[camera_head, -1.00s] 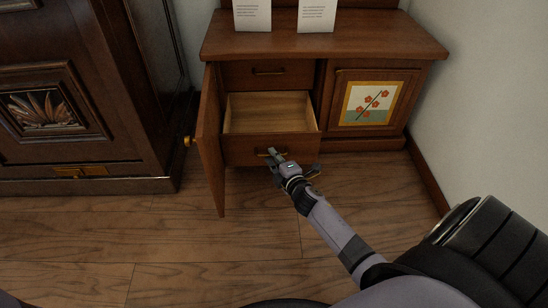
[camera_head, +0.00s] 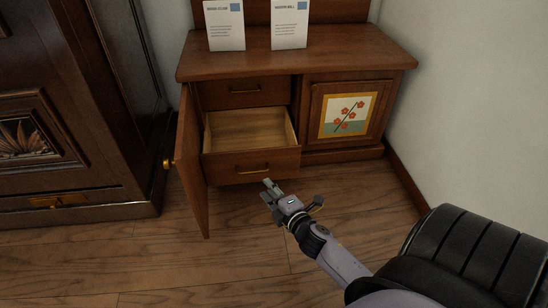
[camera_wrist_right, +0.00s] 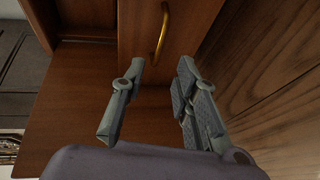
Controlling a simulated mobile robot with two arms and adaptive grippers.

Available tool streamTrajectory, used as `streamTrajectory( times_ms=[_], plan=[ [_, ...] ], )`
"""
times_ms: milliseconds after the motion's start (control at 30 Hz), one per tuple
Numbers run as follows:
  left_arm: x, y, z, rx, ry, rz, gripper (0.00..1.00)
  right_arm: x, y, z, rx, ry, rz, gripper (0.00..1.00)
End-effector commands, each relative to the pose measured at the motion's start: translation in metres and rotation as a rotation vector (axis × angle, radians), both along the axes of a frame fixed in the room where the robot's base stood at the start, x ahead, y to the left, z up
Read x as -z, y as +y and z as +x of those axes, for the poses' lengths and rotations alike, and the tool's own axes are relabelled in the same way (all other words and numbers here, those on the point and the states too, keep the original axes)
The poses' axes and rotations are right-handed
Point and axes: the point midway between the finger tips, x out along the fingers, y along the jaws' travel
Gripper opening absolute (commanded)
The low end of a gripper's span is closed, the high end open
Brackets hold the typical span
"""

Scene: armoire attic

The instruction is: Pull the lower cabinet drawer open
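The lower cabinet drawer (camera_head: 228,166) is pulled out and its empty wooden inside shows in the head view. Its brass handle (camera_head: 253,169) is on the drawer front, and it also shows in the right wrist view (camera_wrist_right: 162,34). My right gripper (camera_head: 270,188) is just in front of and below the handle, apart from it. In the right wrist view the two fingers (camera_wrist_right: 160,75) are spread with nothing between them. The left gripper is not in view.
The cabinet's left door (camera_head: 192,165) stands open beside the drawer. The upper drawer (camera_head: 244,91) and right door (camera_head: 345,114) are shut. Two paper cards (camera_head: 225,26) stand on top. A dark armoire (camera_head: 75,130) is at left. Bare floor (camera_head: 200,265) lies in front.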

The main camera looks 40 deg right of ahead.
Motion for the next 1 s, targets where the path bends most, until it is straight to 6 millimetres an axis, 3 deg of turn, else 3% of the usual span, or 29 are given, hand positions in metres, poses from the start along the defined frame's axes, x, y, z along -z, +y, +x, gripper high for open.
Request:
streamTrajectory(
  times_ms=[200,833,933,1000],
  plan=[
    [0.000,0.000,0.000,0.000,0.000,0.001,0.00,-0.004,0.003,-0.022,0.001,0.000,0.001,0.28],
    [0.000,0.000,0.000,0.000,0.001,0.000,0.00,-0.007,0.005,-0.024,-0.002,-0.004,0.004,0.28],
    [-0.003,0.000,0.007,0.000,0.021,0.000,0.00,-0.023,0.017,-0.020,-0.030,-0.034,0.040,0.28],
    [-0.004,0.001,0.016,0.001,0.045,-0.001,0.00,-0.049,0.037,-0.016,-0.073,-0.082,0.099,0.28]
  ],
)
